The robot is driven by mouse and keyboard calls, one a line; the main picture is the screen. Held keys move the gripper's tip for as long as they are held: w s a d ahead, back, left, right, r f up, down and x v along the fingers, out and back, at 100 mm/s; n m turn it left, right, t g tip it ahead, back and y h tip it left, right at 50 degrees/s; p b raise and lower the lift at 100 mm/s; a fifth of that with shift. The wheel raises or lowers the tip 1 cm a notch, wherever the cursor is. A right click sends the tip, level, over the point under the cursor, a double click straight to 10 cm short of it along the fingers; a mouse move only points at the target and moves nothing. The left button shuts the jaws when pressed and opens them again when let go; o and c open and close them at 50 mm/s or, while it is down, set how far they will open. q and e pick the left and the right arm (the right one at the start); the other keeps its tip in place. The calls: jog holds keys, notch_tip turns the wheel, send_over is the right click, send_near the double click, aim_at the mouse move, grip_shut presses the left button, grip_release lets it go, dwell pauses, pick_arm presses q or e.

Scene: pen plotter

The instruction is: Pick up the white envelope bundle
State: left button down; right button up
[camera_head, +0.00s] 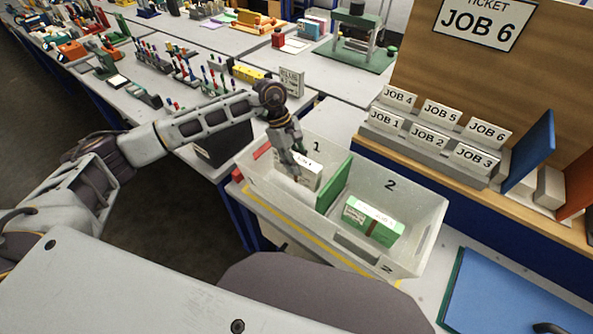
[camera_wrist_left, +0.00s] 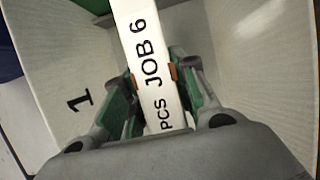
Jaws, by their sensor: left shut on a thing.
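The white envelope bundle (camera_head: 309,172) is in compartment 1 of the white two-part bin (camera_head: 431,243). In the left wrist view the bundle (camera_wrist_left: 146,50) shows a white top edge printed "JOB 6" and "PCS". My left gripper (camera_head: 299,158) reaches down into compartment 1 from above. It is shut on the bundle, with one green-padded finger on each side, as the left wrist view (camera_wrist_left: 158,95) shows. Whether the bundle touches the bin floor cannot be told. My right gripper is not in view.
A green divider (camera_head: 333,184) separates compartment 1 from compartment 2, which holds a green and white bundle (camera_head: 373,220). Job-labelled cards (camera_head: 427,138) stand to the right below a "JOB 6" ticket (camera_head: 479,20). A blue mat (camera_head: 510,300) lies at the lower right.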

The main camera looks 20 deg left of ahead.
aim_at(299, 158)
pick_arm(q)
jog(key=shift+r, duration=2.3)
